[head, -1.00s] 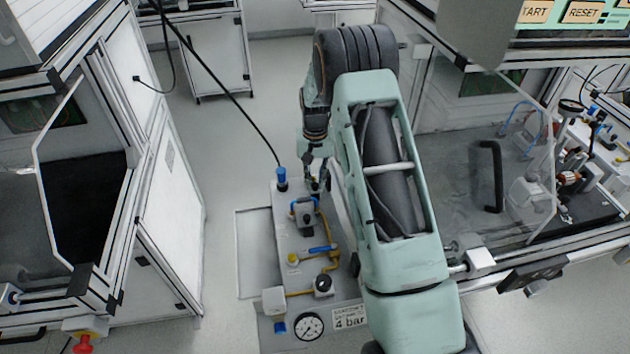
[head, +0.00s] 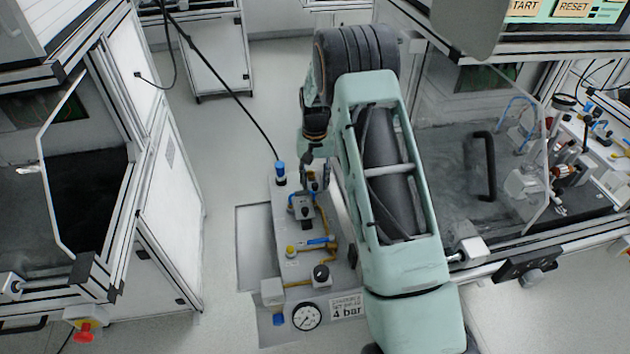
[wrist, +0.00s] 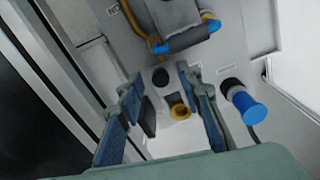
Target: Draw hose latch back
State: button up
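My gripper (wrist: 160,76) is open in the wrist view, its two blue-padded fingers spread over the panel. Between and below the fingers are a brass ring fitting (wrist: 180,112) and a round black part (wrist: 160,78). A dark plate (wrist: 148,118) shows beside the left finger. I cannot tell which part is the hose latch. A blue hose plug (wrist: 245,103) sits right of the right finger, apart from it. In the head view the plug (head: 280,170) stands at the panel's far left corner with a black hose rising from it. The gripper is mostly hidden there by my arm.
The panel (head: 290,235) carries a blue-handled valve (head: 320,240), a grey unit with a blue handle (head: 303,207), yellow pipes and a pressure gauge (head: 307,316). Workbenches stand left and right. Open floor (head: 220,140) lies behind the panel.

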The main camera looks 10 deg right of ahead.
aim_at(315, 185)
notch_tip(315, 185, up, 12)
dwell(0.6)
